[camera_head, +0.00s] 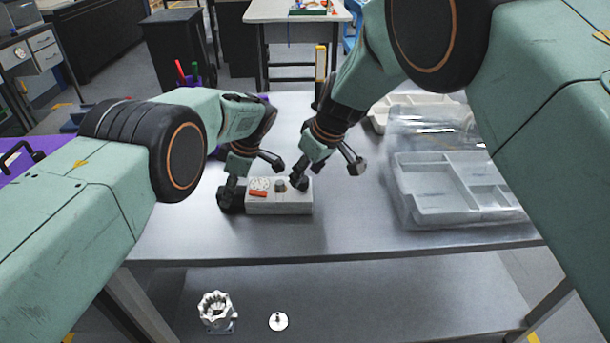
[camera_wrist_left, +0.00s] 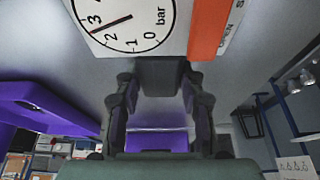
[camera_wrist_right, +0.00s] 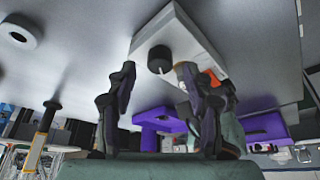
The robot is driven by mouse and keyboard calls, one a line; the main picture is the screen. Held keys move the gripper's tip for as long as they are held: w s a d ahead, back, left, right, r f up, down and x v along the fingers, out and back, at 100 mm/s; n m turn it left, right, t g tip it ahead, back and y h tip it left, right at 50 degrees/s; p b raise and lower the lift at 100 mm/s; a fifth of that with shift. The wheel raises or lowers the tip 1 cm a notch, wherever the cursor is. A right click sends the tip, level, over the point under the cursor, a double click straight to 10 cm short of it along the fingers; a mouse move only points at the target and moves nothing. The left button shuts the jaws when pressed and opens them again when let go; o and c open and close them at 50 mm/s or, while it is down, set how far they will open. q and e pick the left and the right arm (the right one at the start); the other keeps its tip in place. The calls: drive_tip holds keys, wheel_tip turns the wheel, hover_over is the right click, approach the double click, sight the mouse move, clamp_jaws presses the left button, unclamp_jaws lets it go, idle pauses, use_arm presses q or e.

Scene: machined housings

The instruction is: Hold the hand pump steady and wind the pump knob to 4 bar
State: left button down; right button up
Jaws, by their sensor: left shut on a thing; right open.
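The hand pump (camera_head: 300,202) is a pale box on the steel table. It carries a round gauge, an orange label and a dark knob (camera_head: 281,185). My left gripper (camera_head: 250,180) is shut on the pump's left end. In the left wrist view the gauge (camera_wrist_left: 125,18) is partly cut off, and its needle points between 2 and 3 bar. My right gripper (camera_head: 328,174) is open at the pump's right end. In the right wrist view the knob (camera_wrist_right: 160,60) shows beyond and between the open fingers, apart from them.
A grey compartment tray (camera_head: 437,205) in clear wrapping lies on the right of the table, with a beige tray (camera_head: 405,102) behind it. The table front is clear.

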drive_tip(key=v, duration=0.5)
drive_tip(key=shift+r, duration=0.2)
drive_tip(key=shift+d, duration=0.1)
drive_tip(key=w+d+f+m+t+h, duration=0.1)
drive_tip(key=d+f+t+h, duration=0.1)
drive_tip(key=d, duration=0.5)
drive_tip(key=w+d+f+t+h, duration=0.1)
drive_tip(key=w+d+f+t, duration=0.15)
drive_tip(key=d, duration=0.35)
drive_tip(key=n+t+y, duration=0.1)
drive_tip(key=t+y, duration=0.1)
drive_tip(key=y, duration=0.7)
approach(305, 181)
drive_tip(key=x, duration=0.9)
drive_tip(key=shift+w+a, duration=0.1)
